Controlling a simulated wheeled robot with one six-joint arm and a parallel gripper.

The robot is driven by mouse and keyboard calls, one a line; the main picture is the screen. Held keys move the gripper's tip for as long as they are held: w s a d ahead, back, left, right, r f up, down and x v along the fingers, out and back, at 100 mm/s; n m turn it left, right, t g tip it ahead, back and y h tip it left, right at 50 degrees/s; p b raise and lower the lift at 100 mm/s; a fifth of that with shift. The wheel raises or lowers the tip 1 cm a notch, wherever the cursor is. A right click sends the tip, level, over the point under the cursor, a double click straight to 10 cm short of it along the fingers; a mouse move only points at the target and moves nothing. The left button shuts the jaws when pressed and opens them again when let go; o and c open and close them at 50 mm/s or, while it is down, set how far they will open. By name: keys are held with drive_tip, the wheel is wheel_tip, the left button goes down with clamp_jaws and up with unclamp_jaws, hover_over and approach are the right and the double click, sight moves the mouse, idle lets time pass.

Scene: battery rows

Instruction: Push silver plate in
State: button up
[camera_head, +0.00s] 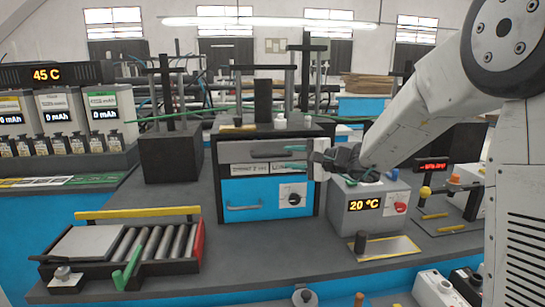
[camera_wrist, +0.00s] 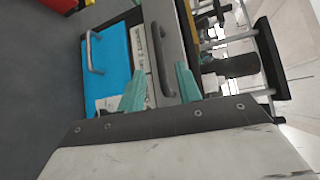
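A silver plate with a dark handle forms the upper front of the blue-and-grey machine (camera_head: 224,185) in the head view. This silver plate (camera_head: 237,152) is also in the wrist view (camera_wrist: 173,35), turned sideways, with its dark handle (camera_wrist: 162,62) in the middle. My gripper (camera_head: 291,157) is at the right part of the plate's front.
A blue drawer (camera_head: 266,190) with a grey handle is below the plate. A roller tray (camera_head: 75,268) with a flat grey plate (camera_head: 88,243) lies at the left. The bench before the machine is clear.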

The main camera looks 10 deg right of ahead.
sight(276, 156)
drive_tip(key=x, duration=0.7)
drive_tip(key=shift+w+a+f, duration=0.1)
drive_tip(key=shift+w+a, duration=0.15)
clamp_jaws()
